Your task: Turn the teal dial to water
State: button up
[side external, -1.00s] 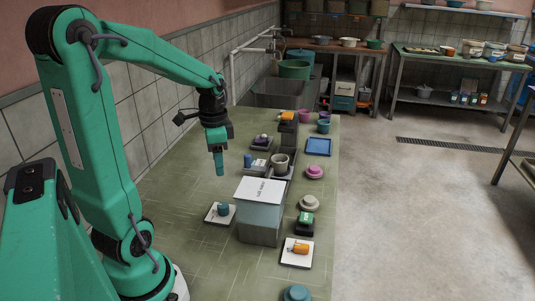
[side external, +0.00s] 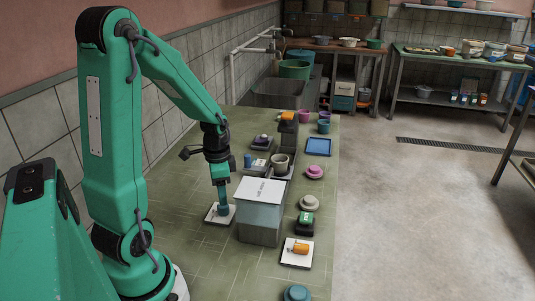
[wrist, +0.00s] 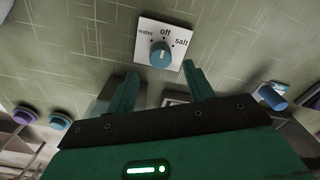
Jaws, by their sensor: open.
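The teal dial (wrist: 160,56) sits on a white square plate (wrist: 146,36) marked water, off and salt. In the wrist view, water is at the left, off in the middle and salt at the right. The dial's pale mark appears to point at off. My gripper (wrist: 160,72) is open, with a fingertip low on either side of the dial and a gap showing at each side. In the side view my gripper (side external: 222,202) is down just over the plate (side external: 211,218) and mostly hides the dial.
A box with a white labelled lid (side external: 259,190) stands close to the right of my gripper. Pots and a blue tray (side external: 318,147) stand farther back. The bench left of my gripper is clear.

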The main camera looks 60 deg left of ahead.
aim_at(223, 209)
jog(key=shift+f, duration=2.75)
jog(key=c, duration=1)
